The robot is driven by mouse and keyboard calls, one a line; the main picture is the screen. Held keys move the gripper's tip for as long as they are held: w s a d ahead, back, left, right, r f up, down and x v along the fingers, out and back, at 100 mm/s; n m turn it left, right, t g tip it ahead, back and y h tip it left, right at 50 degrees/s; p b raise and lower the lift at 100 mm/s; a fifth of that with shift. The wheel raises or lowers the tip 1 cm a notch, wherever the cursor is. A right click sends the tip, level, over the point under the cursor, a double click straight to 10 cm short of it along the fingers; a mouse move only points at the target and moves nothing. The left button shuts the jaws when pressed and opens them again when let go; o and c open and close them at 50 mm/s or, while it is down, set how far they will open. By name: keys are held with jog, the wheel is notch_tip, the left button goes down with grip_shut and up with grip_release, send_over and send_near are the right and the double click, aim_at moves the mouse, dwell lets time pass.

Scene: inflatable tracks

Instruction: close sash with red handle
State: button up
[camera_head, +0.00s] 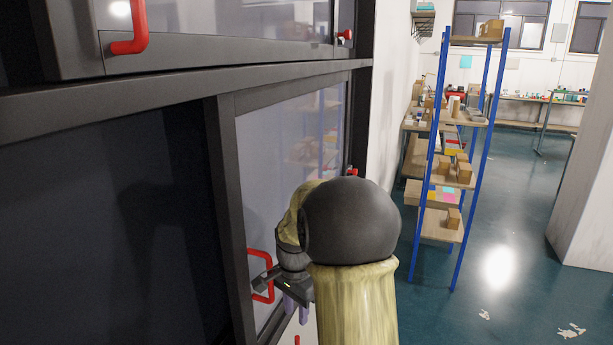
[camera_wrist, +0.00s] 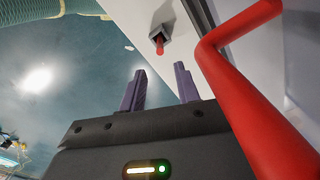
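The sash (camera_head: 285,140) is a glass pane in a dark frame at the lower right of the window unit. A red handle (camera_head: 262,258) is on its lower left part. My gripper (camera_head: 296,308) is beside this handle, partly hidden by my arm. In the wrist view my gripper (camera_wrist: 159,72) has its two purple fingers apart with nothing between them. The red handle (camera_wrist: 240,90) stands large at the right, outside the fingers. I cannot tell whether the gripper body touches it, or how far the sash stands open.
An upper sash has another red handle (camera_head: 130,30). A small red-tipped latch (camera_wrist: 159,45) shows beyond the fingertips. A dark panel or opening (camera_head: 110,220) fills the lower left. A shelf rack (camera_head: 450,140) with boxes stands to the right. Green floor (camera_head: 500,290) there is mostly clear.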

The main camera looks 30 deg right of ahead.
jog(key=shift+r, duration=0.1)
jog(key=c, duration=0.4)
jog(key=shift+r+p, duration=0.25)
jog(key=shift+p, duration=0.1)
grip_shut()
notch_tip(320, 180, up, 9)
jog(key=p, duration=0.9)
